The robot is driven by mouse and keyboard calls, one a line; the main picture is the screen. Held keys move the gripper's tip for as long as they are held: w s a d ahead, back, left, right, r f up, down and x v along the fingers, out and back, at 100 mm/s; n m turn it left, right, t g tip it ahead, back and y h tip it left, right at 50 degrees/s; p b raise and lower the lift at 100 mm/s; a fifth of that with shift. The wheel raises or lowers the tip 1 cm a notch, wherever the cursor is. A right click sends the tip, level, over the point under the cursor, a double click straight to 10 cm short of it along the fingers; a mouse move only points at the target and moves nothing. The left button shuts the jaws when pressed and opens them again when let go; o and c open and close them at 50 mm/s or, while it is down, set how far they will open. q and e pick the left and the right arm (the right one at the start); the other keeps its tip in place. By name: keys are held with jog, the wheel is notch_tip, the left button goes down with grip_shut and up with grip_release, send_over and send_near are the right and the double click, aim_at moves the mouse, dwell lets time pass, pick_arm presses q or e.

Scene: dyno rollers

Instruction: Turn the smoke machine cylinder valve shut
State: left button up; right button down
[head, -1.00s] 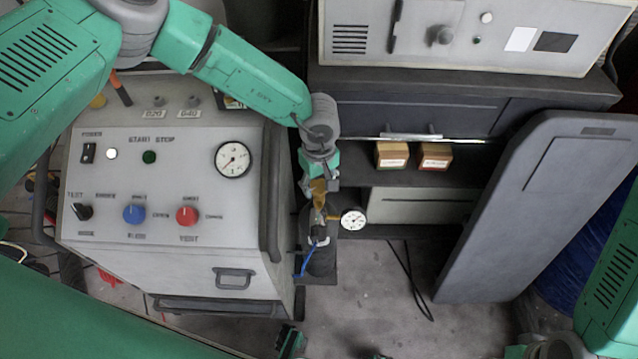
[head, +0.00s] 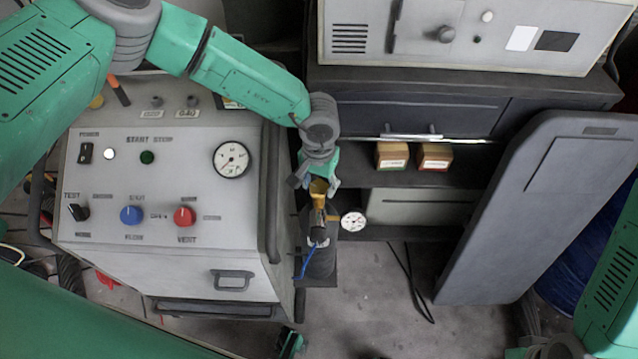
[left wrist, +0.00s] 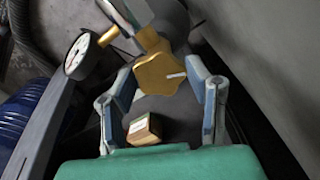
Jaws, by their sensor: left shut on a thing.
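The dark gas cylinder (head: 321,263) stands beside the grey smoke machine (head: 165,255). Its yellow valve handwheel (head: 319,187) is at the top, and in the left wrist view the wheel (left wrist: 159,74) shows a white mark on its face. A white gauge (head: 353,221) sits on the right of the valve and also shows in the left wrist view (left wrist: 77,55). My left gripper (head: 319,178) is at the handwheel; in the left wrist view its fingers (left wrist: 164,83) are on both sides of the wheel, shut on it. The right gripper's fingers cannot be made out.
Two small boxes (head: 392,155) (head: 435,157) stand on a shelf behind the cylinder. A large grey panel (head: 530,215) leans at the right. A blue hose (head: 306,263) hangs by the cylinder.

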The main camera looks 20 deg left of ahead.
pick_arm(q)
jog(key=m, duration=0.5)
jog(key=shift+w+r+m, duration=0.1)
jog(key=shift+w+m, duration=0.05)
jog(key=shift+m, duration=0.15)
dwell(0.4)
jog(key=o, duration=1.2)
jog(key=shift+c, duration=0.2)
